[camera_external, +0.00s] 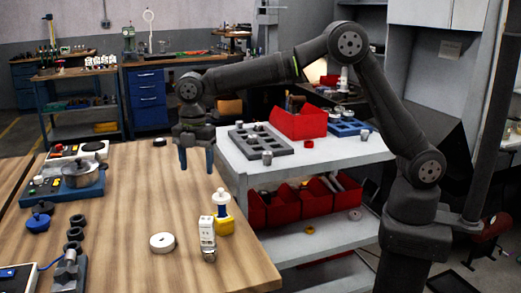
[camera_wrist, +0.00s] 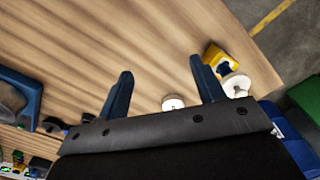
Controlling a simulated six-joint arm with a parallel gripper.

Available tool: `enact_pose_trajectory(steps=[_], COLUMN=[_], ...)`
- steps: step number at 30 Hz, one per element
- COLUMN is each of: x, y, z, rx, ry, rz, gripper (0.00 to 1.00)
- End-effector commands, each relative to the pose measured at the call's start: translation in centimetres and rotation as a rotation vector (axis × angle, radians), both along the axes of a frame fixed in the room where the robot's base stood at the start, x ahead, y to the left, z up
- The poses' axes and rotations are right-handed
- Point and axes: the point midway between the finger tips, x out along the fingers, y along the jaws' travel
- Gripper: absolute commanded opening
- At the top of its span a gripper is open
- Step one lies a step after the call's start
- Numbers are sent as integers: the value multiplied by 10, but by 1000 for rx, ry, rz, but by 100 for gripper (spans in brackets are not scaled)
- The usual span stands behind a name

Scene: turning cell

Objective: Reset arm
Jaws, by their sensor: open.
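My gripper (camera_external: 196,160) hangs from my arm above the wooden table (camera_external: 135,190), fingers pointing down. A white round disc (camera_external: 162,242) lies on the table toward the front; in the wrist view a white disc (camera_wrist: 173,103) shows near the right finger. A yellow object with a white top (camera_external: 223,222) stands to the right of the disc, beside a white block-like object (camera_external: 207,236).
A pot (camera_external: 82,174) sits on a blue unit at the table's left. A white cart (camera_external: 330,150) to the right carries a grey tray (camera_external: 258,142) and a red bin (camera_external: 298,122). The table's middle is clear.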

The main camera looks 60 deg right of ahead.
Motion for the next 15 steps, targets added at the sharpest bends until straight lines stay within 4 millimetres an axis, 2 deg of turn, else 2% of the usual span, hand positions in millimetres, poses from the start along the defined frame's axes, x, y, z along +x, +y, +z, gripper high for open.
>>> enact_pose_trajectory(steps=[3,9,12,15], x=[0,1,1,1], y=[22,52,61,60], z=[-14,-33,-42,-51], rx=[0,-1,0,0], ry=[0,2,0,1], rz=[3,1,1,-1], gripper=[62,62,62,62])
